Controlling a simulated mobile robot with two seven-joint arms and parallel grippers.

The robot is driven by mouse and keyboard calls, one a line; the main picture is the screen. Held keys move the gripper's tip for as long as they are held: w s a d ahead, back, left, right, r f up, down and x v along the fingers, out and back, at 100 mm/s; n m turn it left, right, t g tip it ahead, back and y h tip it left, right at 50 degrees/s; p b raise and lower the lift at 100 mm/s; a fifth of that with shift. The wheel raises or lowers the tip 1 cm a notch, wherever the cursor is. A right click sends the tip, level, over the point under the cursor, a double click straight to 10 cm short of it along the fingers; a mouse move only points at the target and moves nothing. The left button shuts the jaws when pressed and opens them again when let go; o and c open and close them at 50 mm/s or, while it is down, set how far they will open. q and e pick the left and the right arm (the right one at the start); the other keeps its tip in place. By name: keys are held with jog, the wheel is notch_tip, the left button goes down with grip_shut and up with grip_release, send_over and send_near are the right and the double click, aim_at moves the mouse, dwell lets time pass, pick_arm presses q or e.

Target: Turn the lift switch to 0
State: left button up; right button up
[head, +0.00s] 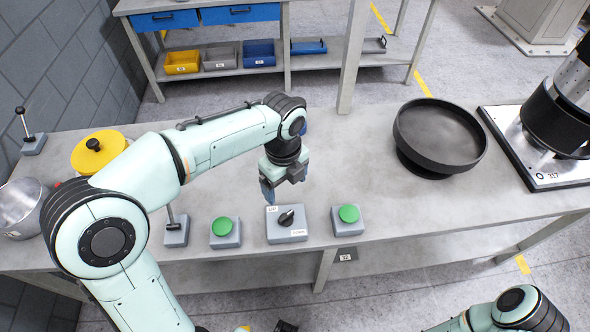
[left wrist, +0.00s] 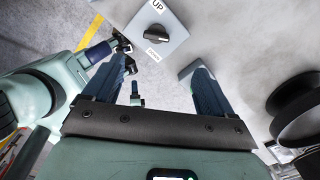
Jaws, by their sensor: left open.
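The lift switch is a grey box (head: 285,229) with a black rotary knob (head: 286,217). It has one white label at its upper left and a DOWN label at its lower right. In the left wrist view the knob (left wrist: 156,33) sits between the UP and DOWN labels. Its handle lies crosswise between them. My left gripper (head: 268,197) is open and empty, above the table just behind and left of the switch, not touching it. Its fingers also show in the left wrist view (left wrist: 157,78). My right arm (head: 510,312) shows only partly; its fingers are not clear.
Green push buttons stand left (head: 222,227) and right (head: 348,214) of the switch. A lever box (head: 176,232) stands further left. A dark round bowl (head: 440,135) and a machine on a metal plate (head: 535,165) stand at right. The table between gripper and bowl is clear.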

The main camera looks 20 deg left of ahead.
aim_at(286, 215)
pick_arm(q)
jog(key=f, duration=0.4)
jog(key=f+b, duration=0.1)
jog(key=f, duration=0.8)
jog(key=shift+s+f+b, duration=0.15)
jog(key=shift+s+b, duration=0.2)
jog(key=shift+b, duration=0.05)
pick_arm(e)
jog(key=shift+s+f, duration=0.8)
jog(key=shift+f, duration=0.25)
pick_arm(q)
jog(key=c, duration=1.1)
jog(key=m, duration=0.5)
jog(key=shift+m, duration=0.4)
jog(key=o, duration=0.7)
jog(key=shift+m, duration=0.4)
jog(key=o, duration=0.4)
